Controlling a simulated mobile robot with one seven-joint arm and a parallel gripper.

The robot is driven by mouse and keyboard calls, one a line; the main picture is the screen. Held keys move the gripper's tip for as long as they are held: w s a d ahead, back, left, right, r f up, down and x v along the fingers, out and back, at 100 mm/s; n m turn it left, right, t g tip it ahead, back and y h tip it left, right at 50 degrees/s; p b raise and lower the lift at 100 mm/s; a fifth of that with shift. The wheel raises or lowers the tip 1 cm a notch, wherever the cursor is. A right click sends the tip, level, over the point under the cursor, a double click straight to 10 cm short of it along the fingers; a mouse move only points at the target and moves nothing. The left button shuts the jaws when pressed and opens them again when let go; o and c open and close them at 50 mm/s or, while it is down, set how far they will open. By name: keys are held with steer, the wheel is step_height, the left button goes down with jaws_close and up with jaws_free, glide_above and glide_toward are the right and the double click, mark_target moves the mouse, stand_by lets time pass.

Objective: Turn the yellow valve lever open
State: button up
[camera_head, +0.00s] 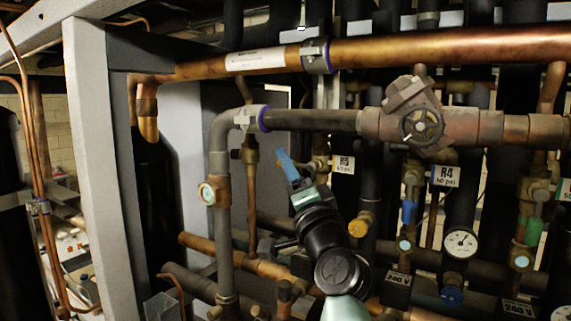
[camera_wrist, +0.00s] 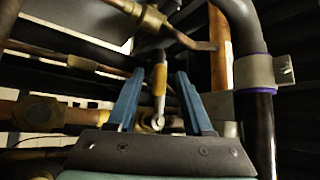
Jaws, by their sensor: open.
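The yellow valve lever (camera_wrist: 159,82) shows in the wrist view as a narrow yellow strip, upright in the picture. Its lower end is at a round metal pivot (camera_wrist: 157,123). My gripper (camera_wrist: 160,76) is open, with one blue finger on each side of the lever. Gaps show between the lever and both fingers, and I cannot tell how deep the lever sits between them. In the head view my gripper (camera_head: 287,164) points up and left among the pipes. I cannot make out the lever there.
A grey pipe with a purple-edged clamp (camera_wrist: 257,72) stands close right of my fingers in the wrist view.

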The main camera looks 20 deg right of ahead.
steer(key=shift+x, duration=0.9)
steer(key=shift+c, duration=0.2)
jaws_close()
stand_by(0.8)
